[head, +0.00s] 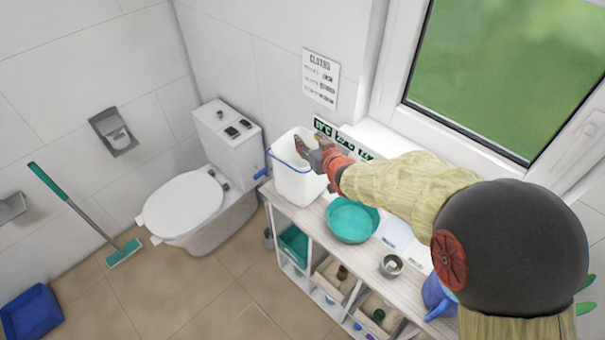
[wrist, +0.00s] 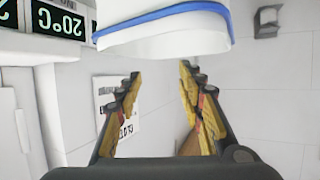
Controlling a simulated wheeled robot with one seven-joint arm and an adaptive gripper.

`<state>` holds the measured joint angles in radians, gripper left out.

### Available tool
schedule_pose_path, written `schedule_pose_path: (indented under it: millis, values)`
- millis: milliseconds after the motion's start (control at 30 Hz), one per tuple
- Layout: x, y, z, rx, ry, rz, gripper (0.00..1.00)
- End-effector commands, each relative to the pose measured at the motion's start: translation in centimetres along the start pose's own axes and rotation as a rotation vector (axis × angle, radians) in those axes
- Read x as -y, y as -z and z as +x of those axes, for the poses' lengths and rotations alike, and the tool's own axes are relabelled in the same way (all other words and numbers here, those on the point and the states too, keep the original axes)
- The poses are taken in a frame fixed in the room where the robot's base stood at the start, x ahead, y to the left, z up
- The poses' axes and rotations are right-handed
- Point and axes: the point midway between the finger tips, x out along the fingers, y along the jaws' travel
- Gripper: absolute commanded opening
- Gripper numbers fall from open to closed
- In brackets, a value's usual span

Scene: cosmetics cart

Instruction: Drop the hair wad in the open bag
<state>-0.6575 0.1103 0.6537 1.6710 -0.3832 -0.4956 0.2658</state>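The open bag (head: 293,185) is white with a blue rim and stands upright at the far end of the cart top. My gripper (head: 301,147) is at the bag's mouth, near its right rim. In the wrist view the bag's blue rim (wrist: 185,13) shows beyond my fingertips. My gripper (wrist: 160,78) is open, with a wide gap between its fingers. No hair wad can be made out between the fingertips. A small brown patch (wrist: 190,144) shows by the right finger's base; I cannot tell what it is.
A teal bowl (head: 352,220) and a small metal cup (head: 391,265) stand on the cart top (head: 312,214) near the bag. A toilet (head: 205,190) is left of the cart. A display (head: 345,140) sits behind, under the window. A blue jug (head: 437,298) is at the near end.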

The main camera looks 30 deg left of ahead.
Motion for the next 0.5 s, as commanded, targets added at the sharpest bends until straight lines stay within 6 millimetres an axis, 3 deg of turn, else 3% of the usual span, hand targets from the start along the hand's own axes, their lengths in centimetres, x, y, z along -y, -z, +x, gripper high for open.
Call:
schedule_pose_path:
  millis: [267,500]
  values:
    - [0.0,0.0,-0.8,0.0,0.0,0.0,0.38]
    - [0.0,0.2,-4.7,-0.003,0.0,-0.001,0.38]
